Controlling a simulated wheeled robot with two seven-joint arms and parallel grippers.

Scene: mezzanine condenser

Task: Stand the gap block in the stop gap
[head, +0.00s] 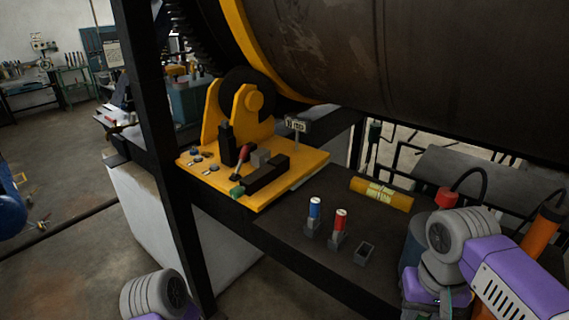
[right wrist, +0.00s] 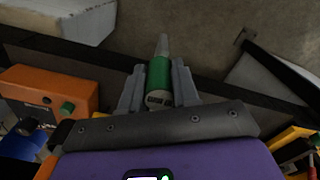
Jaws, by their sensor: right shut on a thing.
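My right gripper (right wrist: 158,82) is shut on a green cylinder (right wrist: 159,76) with a pale tapered tip; it holds the cylinder between its two fingers. In the head view, the right gripper itself is not clear behind my arm. On the yellow plate (head: 310,165) stand a black upright post (head: 227,146), a small grey block (head: 260,158) and a black bar (head: 266,175). A red-handled tool (head: 243,155) leans there, with a small green piece (head: 238,191) near the front. I cannot tell which is the gap block, nor make out the stop gap. My left gripper is out of view.
A blue-topped cylinder (head: 314,210) and a red-topped one (head: 339,222) stand in holders on the dark shelf; a third holder (head: 365,252) is empty. A yellow roll (head: 381,194) lies behind. A large drum (head: 420,60) overhangs. The wrist view shows an orange box (right wrist: 48,92).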

